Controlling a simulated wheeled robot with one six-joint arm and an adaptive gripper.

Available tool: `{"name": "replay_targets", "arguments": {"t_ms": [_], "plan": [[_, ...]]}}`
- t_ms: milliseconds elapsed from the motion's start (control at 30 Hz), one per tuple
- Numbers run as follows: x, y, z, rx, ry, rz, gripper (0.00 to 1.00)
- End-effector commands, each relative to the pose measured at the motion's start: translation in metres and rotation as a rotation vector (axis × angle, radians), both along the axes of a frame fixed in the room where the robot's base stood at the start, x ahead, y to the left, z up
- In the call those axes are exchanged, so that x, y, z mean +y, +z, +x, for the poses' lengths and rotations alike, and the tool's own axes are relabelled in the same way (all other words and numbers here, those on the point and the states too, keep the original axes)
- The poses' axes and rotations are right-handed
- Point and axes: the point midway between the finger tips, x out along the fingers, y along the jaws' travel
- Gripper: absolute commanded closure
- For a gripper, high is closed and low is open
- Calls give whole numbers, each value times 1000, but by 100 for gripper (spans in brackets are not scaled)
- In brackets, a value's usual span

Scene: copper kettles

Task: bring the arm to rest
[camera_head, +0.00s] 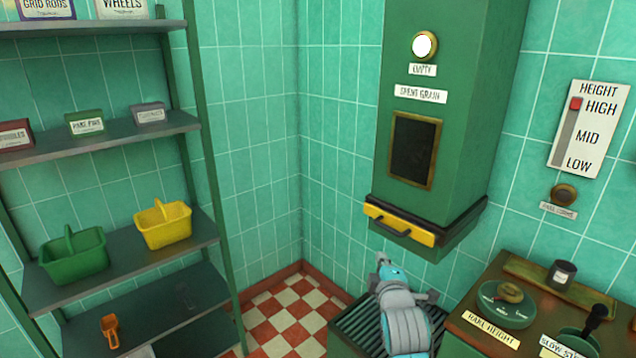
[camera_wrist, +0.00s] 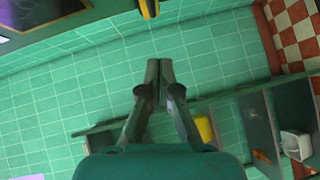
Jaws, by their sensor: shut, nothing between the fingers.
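My gripper (camera_wrist: 159,72) shows in the wrist view with its two fingers together and nothing between them. It points toward the green tiled wall (camera_wrist: 90,95). In the head view my grey and light-blue arm reaches up from the bottom, over a dark slatted grate (camera_head: 358,322). Its end is below the yellow drawer (camera_head: 400,224) of the green spent grain cabinet (camera_head: 440,110). The fingers are too small to make out clearly there.
A shelf rack (camera_head: 130,245) at left holds a green basket (camera_head: 75,260), a yellow basket (camera_head: 163,226) and an orange scoop (camera_head: 109,331). A counter (camera_head: 470,335) at right carries a rake height dial (camera_head: 490,309) and a dark cup (camera_head: 561,275). Checkered floor (camera_head: 285,315) is clear between.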

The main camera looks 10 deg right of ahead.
Motion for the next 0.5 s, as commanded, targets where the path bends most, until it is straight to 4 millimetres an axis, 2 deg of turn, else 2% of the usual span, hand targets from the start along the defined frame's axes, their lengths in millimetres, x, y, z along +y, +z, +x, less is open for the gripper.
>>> {"name": "replay_targets", "arguments": {"t_ms": [33,167,300,500], "plan": [[1,-15,-9,9,1,17,100],[5,-54,-40,9,2,96,100],[9,-95,-82,9,2,195,100],[14,-142,-147,9,-3,339,100]]}}
